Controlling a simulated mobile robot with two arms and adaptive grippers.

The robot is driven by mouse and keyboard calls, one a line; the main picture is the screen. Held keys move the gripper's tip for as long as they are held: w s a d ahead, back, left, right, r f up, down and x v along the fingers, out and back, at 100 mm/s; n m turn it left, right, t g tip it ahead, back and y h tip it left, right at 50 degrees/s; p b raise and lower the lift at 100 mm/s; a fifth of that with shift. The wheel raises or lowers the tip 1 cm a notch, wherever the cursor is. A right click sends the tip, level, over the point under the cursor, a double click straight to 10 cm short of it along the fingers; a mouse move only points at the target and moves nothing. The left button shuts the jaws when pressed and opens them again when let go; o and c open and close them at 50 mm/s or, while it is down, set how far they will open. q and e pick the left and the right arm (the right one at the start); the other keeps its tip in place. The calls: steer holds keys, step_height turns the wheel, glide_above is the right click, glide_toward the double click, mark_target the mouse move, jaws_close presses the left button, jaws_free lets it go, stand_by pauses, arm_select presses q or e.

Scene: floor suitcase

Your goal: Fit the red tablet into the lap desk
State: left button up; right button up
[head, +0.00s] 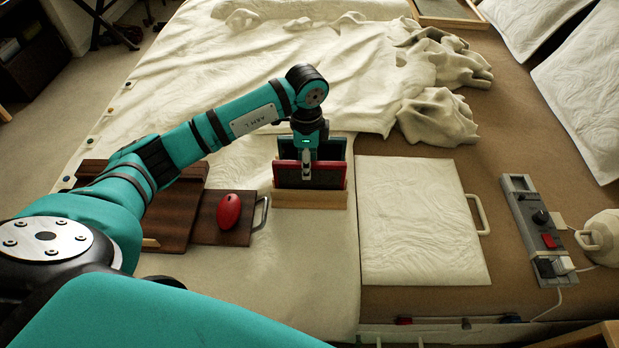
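The red tablet (311,182) stands upright in a light wooden holder (310,201), its dark face towards me. A teal tablet (337,149) stands behind it. My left gripper (307,170) points down at the middle of the red tablet's top edge. Its fingers overlap that edge and show nearly edge-on, so I cannot tell whether they are shut on it. The dark brown wooden lap desk (184,195) lies to the left, partly hidden behind my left arm. A red mouse (228,211) lies on its right-hand panel, which has a handle (262,213). My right gripper is out of view.
A pale board (419,222) with a handle lies right of the holder. A grey power strip (536,232) with plugs and cables and a white pot-like object (601,238) are farther right. Rumpled bedding (430,100) lies behind. The sheet in front of the holder is clear.

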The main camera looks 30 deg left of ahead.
arm_select(q)
steer(key=shift+w+d+f, duration=0.1)
steer(key=shift+d+f, duration=0.05)
steer(key=shift+f, duration=1.2)
steer(key=shift+w+d+f, duration=0.1)
steer(key=shift+f, duration=1.25)
jaws_close()
